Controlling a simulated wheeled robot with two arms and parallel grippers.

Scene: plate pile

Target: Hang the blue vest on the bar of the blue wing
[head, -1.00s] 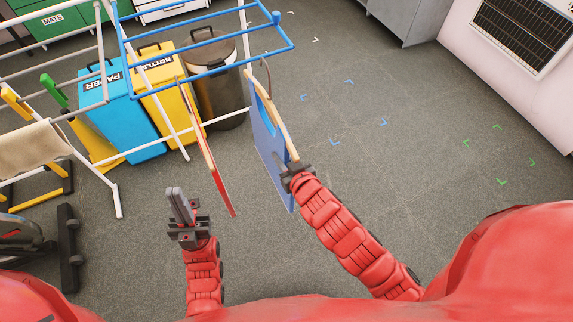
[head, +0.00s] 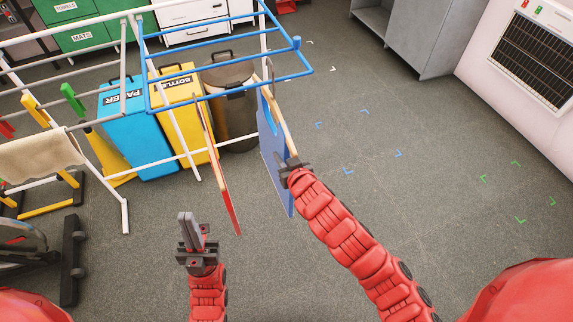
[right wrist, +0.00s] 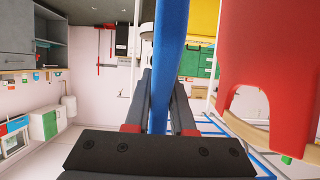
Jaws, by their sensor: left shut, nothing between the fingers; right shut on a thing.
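The blue vest (head: 273,160) hangs nearly edge-on from a wooden hanger (head: 284,127). My right gripper (head: 293,168) is shut on it at the hanger's near end. In the right wrist view the vest (right wrist: 170,60) is a narrow strip between the fingers (right wrist: 160,105). The blue wing (head: 229,93) is a frame of blue bars at the top. The hanger's hook is close to the wing's near bar; I cannot tell whether they touch. My left gripper (head: 189,232) is shut and empty, low and left of the vests.
A red vest (head: 223,190) hangs just left of the blue vest, its hanger top by the wing's near bar. Blue (head: 140,140) and yellow bins and a dark round bin (head: 235,120) stand behind. A beige cloth (head: 40,155) hangs at left. The right floor is clear.

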